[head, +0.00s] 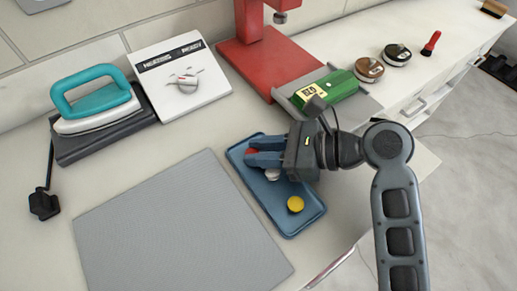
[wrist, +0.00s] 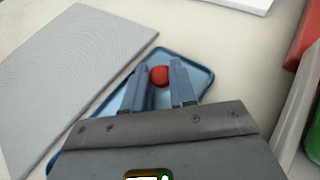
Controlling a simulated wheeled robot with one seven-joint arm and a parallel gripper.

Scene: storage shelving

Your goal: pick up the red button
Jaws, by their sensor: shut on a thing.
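The red button (head: 251,151) is a small round piece at the far end of the blue tray (head: 309,217). My gripper (head: 262,153) reaches over the tray from the right, with its blue fingers shut on the red button. In the wrist view the red button (wrist: 159,75) shows between the fingertips (wrist: 160,79), over the tray (wrist: 196,73). I cannot tell whether the button still touches the tray floor. A white button (head: 273,174) lies partly under my gripper, and a yellow button (head: 295,204) lies at the near end of the tray.
A grey mat (head: 180,225) lies left of the tray. A teal iron (head: 95,100) on its dark base, a white control box (head: 180,75), a red press (head: 268,60) and a green box (head: 335,87) stand behind. The counter edge is near on the right.

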